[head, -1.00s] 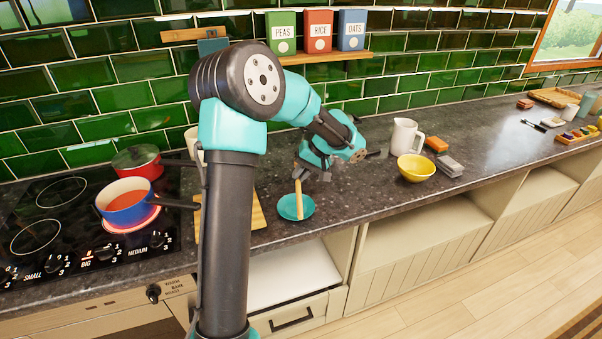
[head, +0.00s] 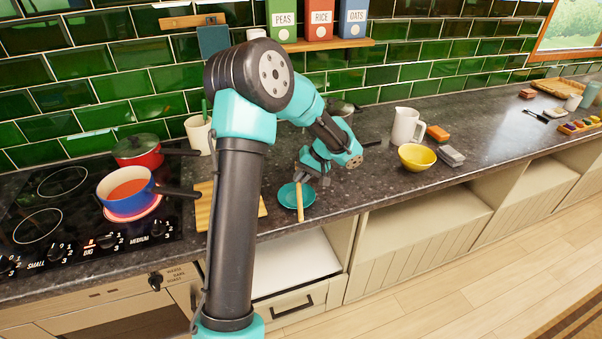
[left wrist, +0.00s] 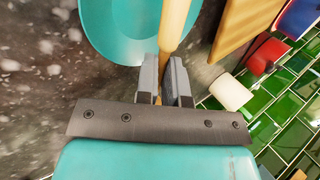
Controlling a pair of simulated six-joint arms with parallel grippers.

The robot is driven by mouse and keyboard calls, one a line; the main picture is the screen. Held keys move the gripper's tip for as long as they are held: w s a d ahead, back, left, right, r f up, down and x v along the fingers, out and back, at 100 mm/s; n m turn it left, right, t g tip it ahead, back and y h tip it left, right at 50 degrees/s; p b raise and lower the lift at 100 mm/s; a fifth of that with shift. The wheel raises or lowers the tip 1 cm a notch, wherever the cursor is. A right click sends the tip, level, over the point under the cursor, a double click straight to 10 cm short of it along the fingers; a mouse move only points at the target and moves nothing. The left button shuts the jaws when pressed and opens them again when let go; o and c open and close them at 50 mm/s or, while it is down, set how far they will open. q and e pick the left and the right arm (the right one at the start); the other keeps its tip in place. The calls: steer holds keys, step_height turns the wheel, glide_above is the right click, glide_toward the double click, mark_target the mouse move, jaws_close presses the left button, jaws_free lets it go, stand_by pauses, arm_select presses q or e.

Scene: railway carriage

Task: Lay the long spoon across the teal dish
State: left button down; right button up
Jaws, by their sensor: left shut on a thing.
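The long wooden spoon (head: 300,206) is in my left gripper (head: 302,180). It reaches over the teal dish (head: 284,196), and its front end extends past the dish's front rim. In the left wrist view the pale spoon (left wrist: 174,22) runs between the two grey fingers (left wrist: 165,72), which are shut on it, and passes over the right part of the teal dish (left wrist: 110,25). I cannot tell whether the spoon touches the rim. The gripper is low, at the back side of the dish. My right gripper is not in view.
A wooden board (head: 205,208) lies left of the dish, beside the hob with a blue pan (head: 126,195) and a red pot (head: 138,152). A yellow bowl (head: 417,157) and white jug (head: 406,126) stand to the right. The counter's front edge is close to the dish.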

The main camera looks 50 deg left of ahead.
arm_select(q)
steer(key=shift+f, duration=0.15)
steer(key=c, duration=1.1)
jaws_free()
steer(key=shift+c, duration=0.2)
steer(key=shift+r, duration=2.5)
